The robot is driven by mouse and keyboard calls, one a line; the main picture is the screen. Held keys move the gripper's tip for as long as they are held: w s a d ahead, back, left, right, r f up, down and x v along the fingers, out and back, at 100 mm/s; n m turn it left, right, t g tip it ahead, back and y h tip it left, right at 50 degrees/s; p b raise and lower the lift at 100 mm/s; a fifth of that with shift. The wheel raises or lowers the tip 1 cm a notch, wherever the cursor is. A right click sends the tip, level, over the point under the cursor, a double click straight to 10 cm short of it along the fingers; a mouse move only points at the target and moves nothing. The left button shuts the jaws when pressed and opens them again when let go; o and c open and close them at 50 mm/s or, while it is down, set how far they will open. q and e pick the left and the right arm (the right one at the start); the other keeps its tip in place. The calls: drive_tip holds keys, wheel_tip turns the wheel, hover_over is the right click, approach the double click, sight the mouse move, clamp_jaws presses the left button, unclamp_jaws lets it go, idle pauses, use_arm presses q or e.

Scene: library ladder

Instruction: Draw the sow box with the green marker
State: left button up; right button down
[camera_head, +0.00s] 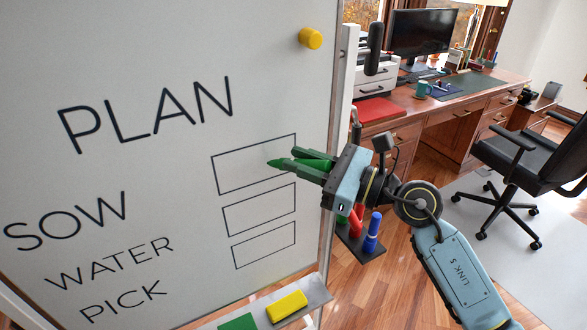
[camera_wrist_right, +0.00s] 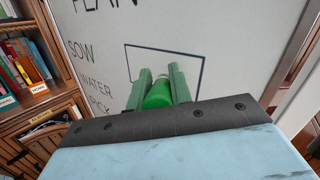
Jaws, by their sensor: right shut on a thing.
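The whiteboard (camera_head: 120,60) carries the words PLAN, SOW, WATER and PICK, with three black outlined boxes on its right side. The top box (camera_head: 232,160), the sow box, shows no green ink that I can see. My right gripper (camera_head: 310,165) is shut on the green marker (camera_head: 284,162), whose tip points left over the sow box's inside. I cannot tell whether the tip touches the board. In the wrist view the green marker (camera_wrist_right: 159,94) lies between the two fingers, in front of a box outline. My left gripper is not in view.
A holder with a red marker (camera_head: 356,219) and a blue marker (camera_head: 372,232) sits at the board's right edge, below my right gripper. A ledge (camera_head: 318,288) below carries a yellow block (camera_head: 287,305) and a green one (camera_head: 238,322). A yellow magnet (camera_head: 310,38) is at top right.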

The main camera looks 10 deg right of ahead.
drive_tip(key=shift+w+d+b, duration=0.2)
drive_tip(key=shift+d+b, duration=0.25)
drive_tip(key=shift+d, duration=0.2)
drive_tip(key=shift+w+d+b, duration=0.25)
drive_tip(key=shift+d+b, duration=0.15)
drive_tip(key=shift+d, duration=0.3)
drive_tip(key=shift+w+d+b, duration=0.2)
drive_tip(key=shift+d+b, duration=0.25)
drive_tip(key=shift+d, duration=0.2)
drive_tip(key=shift+s+a+r+p, duration=0.1)
drive_tip(key=shift+s+a+p, duration=0.1)
drive_tip(key=shift+a+p, duration=0.4)
drive_tip(key=shift+s+a+f+p, duration=0.1)
drive_tip(key=shift+s+a+p, duration=0.2)
drive_tip(key=shift+a, duration=0.45)
drive_tip(key=shift+s+a+r+p, duration=0.1)
drive_tip(key=shift+s+a+p, duration=0.05)
drive_tip(key=shift+a+p, duration=0.5)
drive_tip(key=a+p, duration=0.1)
drive_tip(key=a, duration=0.1)
drive_tip(key=s+a+p, duration=0.1)
drive_tip(key=a, duration=0.1)
drive_tip(key=shift+s+p, duration=0.2)
drive_tip(key=shift+p, duration=0.15)
drive_tip(key=a+p, duration=0.1)
drive_tip(key=a, duration=0.1)
drive_tip(key=s+a+p, duration=0.1)
drive_tip(key=shift+a, duration=0.35)
